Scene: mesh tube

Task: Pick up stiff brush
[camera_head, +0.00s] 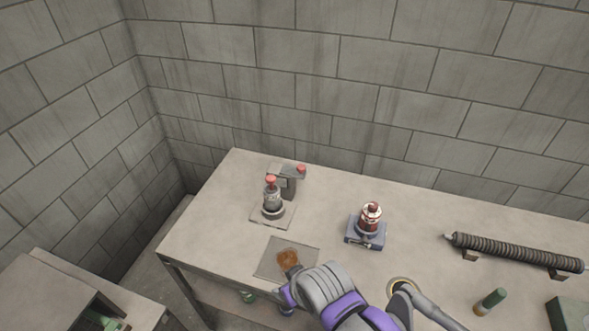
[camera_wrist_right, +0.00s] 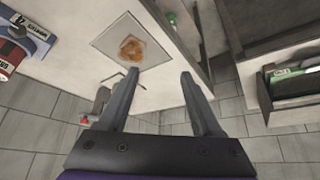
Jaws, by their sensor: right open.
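No brush can be made out for certain. Beyond the fingers lies a grey square plate (camera_wrist_right: 101,42) with a rough orange-brown patch (camera_wrist_right: 132,49). The plate (camera_head: 264,262) and patch (camera_head: 288,259) also show in the head view. My left gripper is not in view.
A red-topped device (camera_head: 272,200) stands at the table's back left, and a red-and-white container on a blue base (camera_head: 367,236) near the middle. A dark ribbed tube (camera_head: 515,252) lies on supports at right. Block walls close off the back and left.

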